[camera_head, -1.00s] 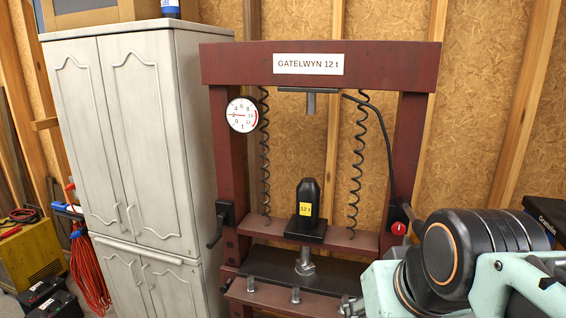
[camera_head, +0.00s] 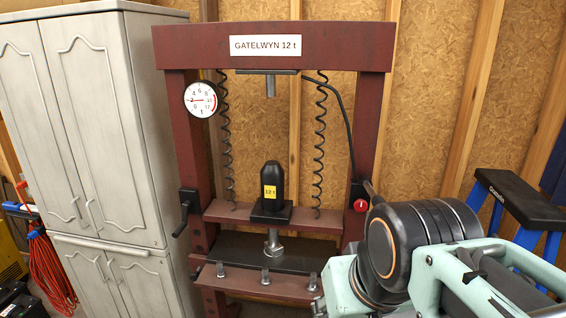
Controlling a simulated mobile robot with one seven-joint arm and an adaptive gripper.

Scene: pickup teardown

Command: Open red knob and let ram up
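The red knob (camera_head: 360,205) is on a black block on the right post of the maroon press, low on its inner side. The ram (camera_head: 273,240) is a short metal rod below the black 12 t jack (camera_head: 272,184), reaching down to the dark bed (camera_head: 240,250). The press frame (camera_head: 190,47) carries a GATELWYN 12 t sign and a round gauge (camera_head: 201,99) on its left post, needle pointing left. My arm fills the lower right, just right of the knob. My gripper's fingers are not visible, probably hidden behind or below the arm links.
A pale cabinet (camera_head: 95,120) stands left of the press. A black crank handle (camera_head: 184,212) sticks out of the left post. Coil springs (camera_head: 320,150) hang either side of the jack. A black-topped blue step stool (camera_head: 520,195) stands at the right. Bolts line the front beam.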

